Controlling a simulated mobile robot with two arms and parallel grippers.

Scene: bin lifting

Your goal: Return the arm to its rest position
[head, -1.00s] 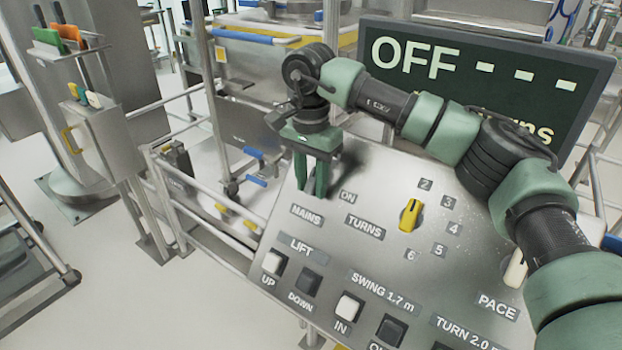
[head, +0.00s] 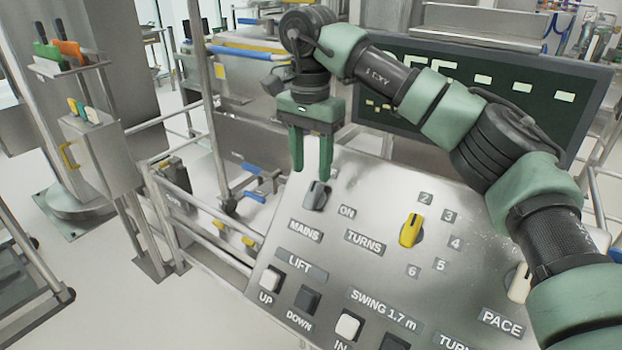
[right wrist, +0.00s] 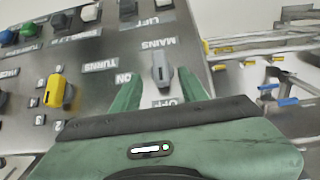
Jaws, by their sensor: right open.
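My right gripper (head: 311,172) is open and empty above the upper left of the sloped control panel (head: 380,190). Its fingers point down, with the grey MAINS knob (head: 317,196) just below the tips and clear of them. In the right wrist view, the grey knob (right wrist: 162,72) shows between and beyond the two open fingers (right wrist: 157,86), with the labels MAINS, ON and OFF around it. My left gripper is not in view.
A yellow TURNS knob (head: 411,231) sits mid-panel among numbers. LIFT and SWING buttons (head: 348,326) line the lower part. A dark display (head: 555,110) stands behind, its text partly covered by my right arm. Metal railings (head: 215,240) run left of the panel.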

